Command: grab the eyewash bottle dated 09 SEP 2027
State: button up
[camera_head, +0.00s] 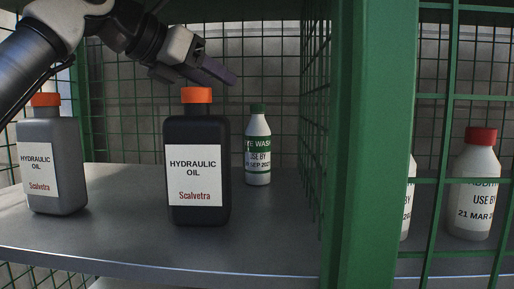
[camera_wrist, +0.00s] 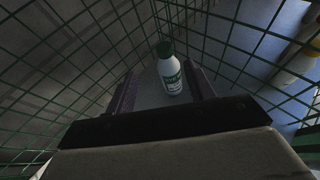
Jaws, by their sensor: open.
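A white eyewash bottle (camera_head: 258,177) with a green cap stands upright at the back of the shelf, near the mesh divider. Its label reads eye wash, use by, with a SEP 2027 date; the left edge of the label, with the first part of the date, is hidden behind the dark hydraulic oil bottle. My gripper (camera_head: 222,73) is open and empty, above and left of the eyewash bottle in the head view. In the wrist view the eyewash bottle (camera_wrist: 171,78) shows between the two open fingers (camera_wrist: 160,76), beyond them. I see no contact.
A black hydraulic oil bottle (camera_head: 197,215) with an orange cap stands in front, left of the eyewash bottle. A grey hydraulic oil bottle (camera_head: 52,150) is far left. A green post (camera_head: 370,150) and mesh separate a red-capped bottle (camera_head: 475,190). The shelf (camera_head: 130,235) has bare room between the oil bottles.

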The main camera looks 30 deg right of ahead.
aim_at(258, 105)
jog(key=shift+s+p+x, duration=0.2)
jog(key=shift+p+x, duration=0.65)
jog(key=shift+x, duration=2.25)
jog(key=shift+s+p+x, duration=0.2)
jog(key=shift+p+x, duration=0.6)
jog(key=shift+x, duration=2.35)
jog(key=shift+f, duration=0.2)
jog(key=shift+a, duration=0.1)
jog(key=shift+c, duration=0.3)
jog(key=shift+r, duration=0.1)
grip_shut()
